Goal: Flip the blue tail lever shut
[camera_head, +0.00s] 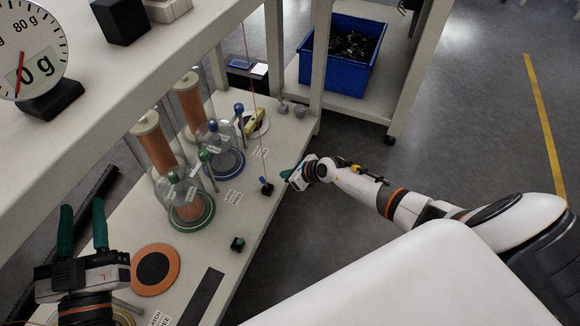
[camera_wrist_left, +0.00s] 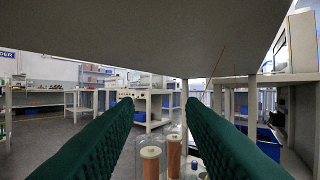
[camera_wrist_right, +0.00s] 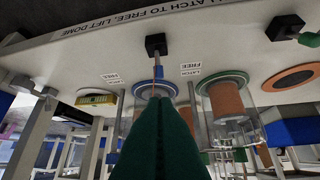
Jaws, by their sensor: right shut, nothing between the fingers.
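The blue tail lever (camera_head: 263,180) is a small blue-tipped lever on a black block near the bench's front edge, and it appears to stand up from the block. In the right wrist view its black block (camera_wrist_right: 155,43) is just beyond my fingertips, with a thin rod reaching toward them. My right gripper (camera_head: 287,174) is shut and empty, just right of the lever; contact cannot be told. My left gripper (camera_head: 83,208) is open and empty at the left, away from the lever.
A green-ringed glass dome (camera_head: 190,218) and a blue-ringed dome (camera_head: 228,163) stand behind the lever. A green lever block (camera_head: 238,243) and an orange disc (camera_head: 155,269) are on the bench nearer me. A shelf overhangs the left. A blue bin (camera_head: 335,78) is beyond.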

